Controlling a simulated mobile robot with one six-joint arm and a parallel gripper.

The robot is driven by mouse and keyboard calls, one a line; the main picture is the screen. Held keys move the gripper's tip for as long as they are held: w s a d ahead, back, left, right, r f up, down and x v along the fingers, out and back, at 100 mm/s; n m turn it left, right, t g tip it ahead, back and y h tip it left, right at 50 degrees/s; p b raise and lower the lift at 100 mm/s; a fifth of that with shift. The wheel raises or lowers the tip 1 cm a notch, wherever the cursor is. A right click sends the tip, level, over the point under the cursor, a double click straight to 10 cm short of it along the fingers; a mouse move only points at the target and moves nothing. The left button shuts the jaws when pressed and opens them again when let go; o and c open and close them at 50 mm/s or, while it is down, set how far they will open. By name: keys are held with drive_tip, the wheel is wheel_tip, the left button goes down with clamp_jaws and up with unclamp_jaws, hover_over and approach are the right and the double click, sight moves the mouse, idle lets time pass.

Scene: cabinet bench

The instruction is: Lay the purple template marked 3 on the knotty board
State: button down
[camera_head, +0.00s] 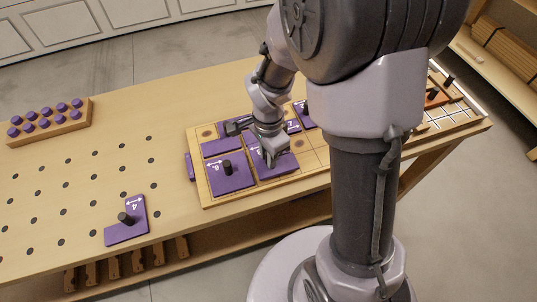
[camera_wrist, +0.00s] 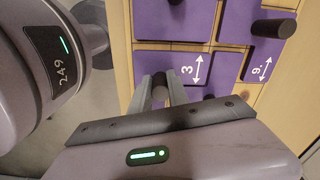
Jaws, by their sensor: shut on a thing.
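The purple template marked 3 (camera_wrist: 197,62) lies beneath my gripper (camera_wrist: 162,92) in the wrist view, its number and white double arrow showing. My gripper is shut on its dark knob, partly hidden between the fingers. In the head view my gripper (camera_head: 268,158) is over this template (camera_head: 283,167), at the front middle of the wooden board (camera_head: 205,197), which I take for the knotty board. The template is beside another purple template (camera_head: 232,181) with a dark knob, marked 6 or 9. I cannot tell whether the held template touches the board.
More purple templates (camera_head: 222,146) lie on the board's back part. A template marked 4 (camera_head: 125,230) lies on the perforated bench (camera_head: 80,190) at the left. A block with purple knobs (camera_head: 48,122) stands at the far left. My arm hides part of the board's right side.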

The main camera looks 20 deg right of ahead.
idle(0.4)
drive_tip(key=shift+f, duration=0.2)
drive_tip(key=shift+f+b, duration=0.15)
drive_tip(key=shift+b, duration=0.2)
drive_tip(key=shift+f+b, duration=0.35)
drive_tip(key=shift+b, duration=0.05)
drive_tip(key=shift+f+b, duration=0.2)
drive_tip(key=shift+b, duration=0.1)
idle(0.8)
drive_tip(key=c, duration=0.8)
unclamp_jaws()
